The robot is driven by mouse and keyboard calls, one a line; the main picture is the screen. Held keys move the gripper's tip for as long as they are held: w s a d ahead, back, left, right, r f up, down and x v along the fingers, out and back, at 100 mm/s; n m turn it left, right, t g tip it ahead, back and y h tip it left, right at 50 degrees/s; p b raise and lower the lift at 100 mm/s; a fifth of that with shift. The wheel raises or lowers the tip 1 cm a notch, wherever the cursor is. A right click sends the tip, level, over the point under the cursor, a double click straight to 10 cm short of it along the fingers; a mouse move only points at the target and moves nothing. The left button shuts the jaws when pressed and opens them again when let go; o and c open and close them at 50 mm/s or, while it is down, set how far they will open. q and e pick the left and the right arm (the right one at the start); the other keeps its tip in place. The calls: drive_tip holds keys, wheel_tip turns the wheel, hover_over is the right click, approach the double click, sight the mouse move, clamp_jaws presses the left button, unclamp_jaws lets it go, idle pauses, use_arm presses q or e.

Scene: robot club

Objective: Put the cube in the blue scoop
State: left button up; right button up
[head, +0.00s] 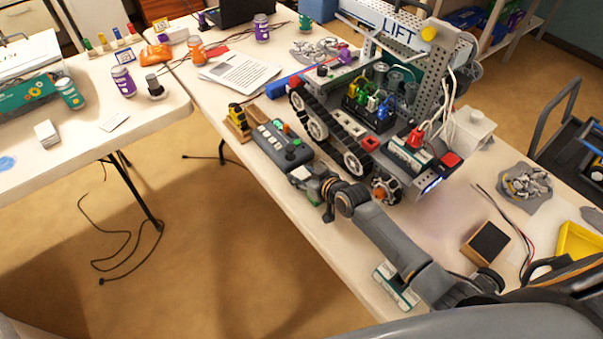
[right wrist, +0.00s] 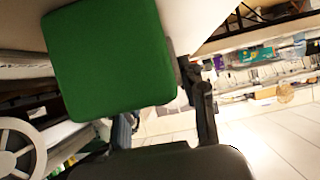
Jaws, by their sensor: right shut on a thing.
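A green cube (right wrist: 110,58) fills the upper left of the right wrist view, close to the camera. My right gripper (right wrist: 160,118) is shut on it, with a dark finger showing at its right side. In the head view my right gripper (head: 318,190) is at the near edge of the table, beside the tracked LIFT robot and just right of the grey controller; the cube is small and hard to make out there. A blue piece (head: 284,86) at the LIFT robot's far left end may be the blue scoop; its shape is unclear. My left gripper is out of view.
The tracked LIFT robot (head: 345,145) stands on the long white table. A grey control box (head: 280,145) lies at the table edge near my right gripper. A black-and-brown block (head: 485,243) and a yellow tray (head: 578,243) are at the lower right. Open floor lies left.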

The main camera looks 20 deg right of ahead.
idle(0.3)
drive_tip(key=shift+f, duration=0.25)
drive_tip(key=o, duration=1.1)
drive_tip(key=shift+b, duration=0.3)
